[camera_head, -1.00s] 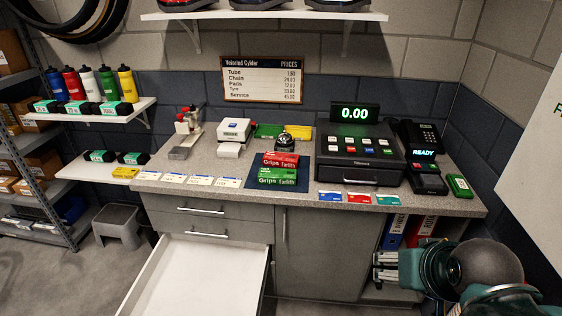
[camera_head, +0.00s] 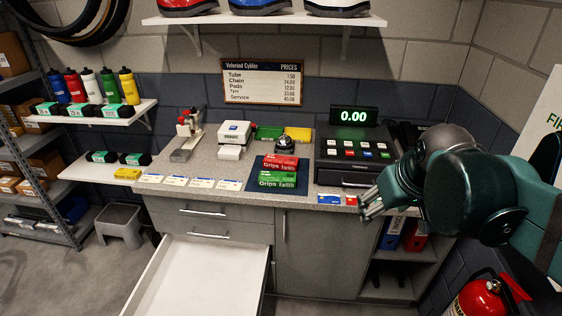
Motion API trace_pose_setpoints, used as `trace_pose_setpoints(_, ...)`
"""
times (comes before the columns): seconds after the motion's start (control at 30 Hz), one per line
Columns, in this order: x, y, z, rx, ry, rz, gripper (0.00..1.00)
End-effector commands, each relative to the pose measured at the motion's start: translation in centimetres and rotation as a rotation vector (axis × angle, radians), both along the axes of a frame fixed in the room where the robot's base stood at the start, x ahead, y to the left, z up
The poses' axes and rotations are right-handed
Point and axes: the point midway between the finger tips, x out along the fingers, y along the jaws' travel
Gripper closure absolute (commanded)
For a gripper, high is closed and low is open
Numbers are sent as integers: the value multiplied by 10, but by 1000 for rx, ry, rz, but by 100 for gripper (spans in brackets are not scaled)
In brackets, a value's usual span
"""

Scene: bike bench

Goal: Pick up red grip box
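The red grip box (camera_head: 282,161), lettered "Grips", lies on top of a green grip box (camera_head: 278,180) lettered "Grips Fatih". Both rest on a dark blue mat (camera_head: 260,187) on the counter. My gripper (camera_head: 366,204) is at the counter's front edge, to the right of the boxes and clear of them. Its fingers point left and look spread, with nothing seen between them. The red box's top and front are in plain view.
A bell (camera_head: 285,144) stands just behind the red box. The cash register (camera_head: 352,152) is to the right, with cards (camera_head: 329,199) in front of it. A white drawer (camera_head: 205,280) stands open below the counter. A fire extinguisher (camera_head: 483,300) is at lower right.

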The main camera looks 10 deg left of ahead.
Motion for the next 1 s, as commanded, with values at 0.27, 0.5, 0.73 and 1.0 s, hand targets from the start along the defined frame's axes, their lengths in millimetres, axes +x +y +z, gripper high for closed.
trace_pose_setpoints(0.27, 49, 17, 27, -40, 41, 94, 44)
trace_pose_setpoints(0.5, 91, 33, 43, -72, 75, 175, 44)
trace_pose_setpoints(0.73, 131, 50, 54, -102, 107, 253, 44)
trace_pose_setpoints(1.0, 178, 72, 60, -134, 142, 346, 44)
